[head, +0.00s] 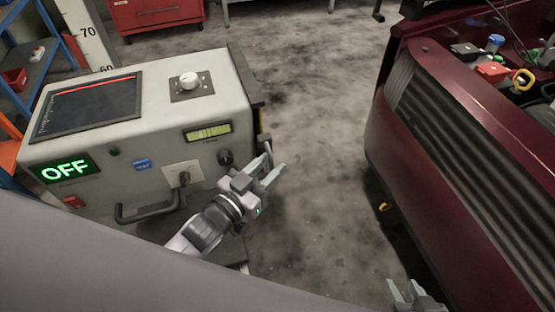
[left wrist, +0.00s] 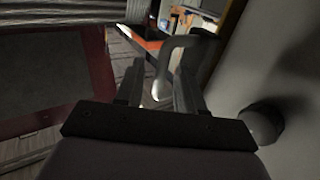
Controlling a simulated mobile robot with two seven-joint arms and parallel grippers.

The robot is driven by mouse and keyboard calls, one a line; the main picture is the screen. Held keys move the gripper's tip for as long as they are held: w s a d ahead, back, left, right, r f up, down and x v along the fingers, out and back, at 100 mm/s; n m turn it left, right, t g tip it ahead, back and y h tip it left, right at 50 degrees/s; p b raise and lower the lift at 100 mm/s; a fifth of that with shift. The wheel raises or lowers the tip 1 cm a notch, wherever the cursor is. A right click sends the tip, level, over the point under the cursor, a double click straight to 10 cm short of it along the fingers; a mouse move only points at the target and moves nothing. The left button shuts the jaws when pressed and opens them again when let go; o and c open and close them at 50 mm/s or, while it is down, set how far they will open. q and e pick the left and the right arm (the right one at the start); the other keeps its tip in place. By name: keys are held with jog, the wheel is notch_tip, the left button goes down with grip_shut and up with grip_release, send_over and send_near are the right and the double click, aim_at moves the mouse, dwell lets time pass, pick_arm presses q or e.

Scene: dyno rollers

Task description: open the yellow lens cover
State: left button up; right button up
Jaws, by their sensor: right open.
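No part I can surely name as the yellow lens cover shows. A yellow-green display window (head: 208,131) in a dark frame sits on the front of the grey console (head: 160,150). My left gripper (head: 274,160) is at the console's right front corner, right of and below that window, fingers apart. In the left wrist view, a grey bent bar (left wrist: 172,55) shows between or just beyond the spread fingers; I cannot tell whether they touch it. My right gripper (head: 404,288) is open and empty at the bottom edge, near the dark red car (head: 400,150).
Bare floor (head: 310,110) lies between console and car.

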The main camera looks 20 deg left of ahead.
pick_arm(q)
jog(key=shift+x, duration=1.45)
pick_arm(e)
jog(key=shift+f, duration=0.15)
pick_arm(q)
grip_shut()
jog(key=shift+s, duration=0.1)
